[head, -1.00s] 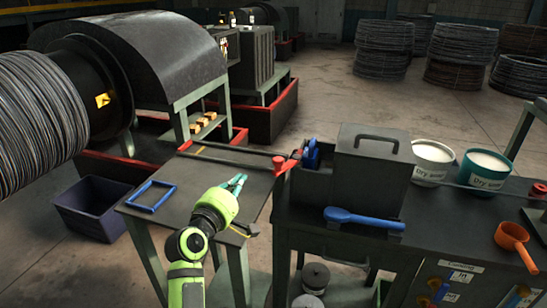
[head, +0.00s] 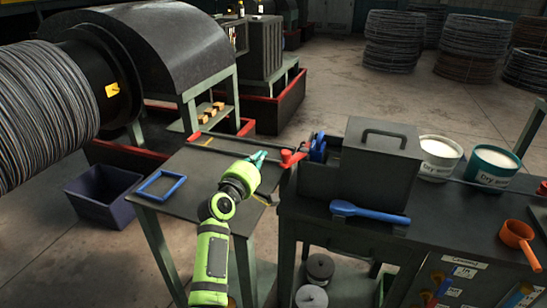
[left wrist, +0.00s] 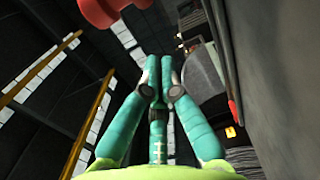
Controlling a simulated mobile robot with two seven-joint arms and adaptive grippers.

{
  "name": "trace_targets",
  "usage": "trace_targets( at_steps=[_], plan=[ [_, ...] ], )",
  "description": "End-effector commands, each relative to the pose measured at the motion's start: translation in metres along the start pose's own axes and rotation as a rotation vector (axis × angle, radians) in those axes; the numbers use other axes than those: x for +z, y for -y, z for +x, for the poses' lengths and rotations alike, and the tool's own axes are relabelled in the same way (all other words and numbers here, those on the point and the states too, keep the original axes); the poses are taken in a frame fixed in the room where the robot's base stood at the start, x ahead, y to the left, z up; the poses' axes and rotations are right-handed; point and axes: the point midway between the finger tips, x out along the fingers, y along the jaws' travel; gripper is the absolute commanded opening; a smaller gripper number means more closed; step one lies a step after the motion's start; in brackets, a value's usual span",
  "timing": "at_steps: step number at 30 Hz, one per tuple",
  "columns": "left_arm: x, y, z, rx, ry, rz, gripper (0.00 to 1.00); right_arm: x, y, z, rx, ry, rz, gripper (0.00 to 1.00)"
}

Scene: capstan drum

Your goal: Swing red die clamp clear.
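The red die clamp (head: 291,157) sits at the left front corner of the dark die box, beside blue parts (head: 318,148). My left gripper (head: 260,157), with teal fingers, is just left of the red clamp over the small side table. A small gap seems to separate them, though contact is hard to judge. In the left wrist view my left gripper (left wrist: 160,60) has its fingertips together with nothing seen between them. A red piece (left wrist: 100,12), likely the clamp, shows at the top edge there, beyond the fingertips. My right gripper is out of view.
A blue frame (head: 161,186) lies on the side table (head: 190,215). A lidded dark box (head: 378,165), a blue scoop (head: 368,212), two powder buckets (head: 440,157) and an orange ladle (head: 518,238) are on the right bench. A wire drum (head: 40,115) fills the upper left.

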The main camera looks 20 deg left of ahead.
Motion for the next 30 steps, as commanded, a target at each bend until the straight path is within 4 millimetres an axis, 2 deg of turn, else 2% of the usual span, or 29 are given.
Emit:
trace_targets(
  at_steps=[1, 5, 7, 13, 30],
  plan=[
    [0.0, -0.001, 0.009, 0.0, 0.002, 0.0, 0.0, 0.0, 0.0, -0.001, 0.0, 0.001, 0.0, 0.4],
    [0.002, -0.002, 0.026, -0.001, 0.002, 0.0, 0.0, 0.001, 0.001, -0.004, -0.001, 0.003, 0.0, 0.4],
    [0.017, -0.003, 0.019, -0.002, 0.003, -0.003, 0.0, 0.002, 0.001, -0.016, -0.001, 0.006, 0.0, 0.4],
    [0.035, -0.001, 0.012, -0.001, 0.001, -0.001, 0.0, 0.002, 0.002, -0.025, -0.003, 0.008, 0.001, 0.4],
    [0.038, 0.001, 0.01, 0.0, 0.006, 0.001, 0.0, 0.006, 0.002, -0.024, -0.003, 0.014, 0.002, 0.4]
  ],
)
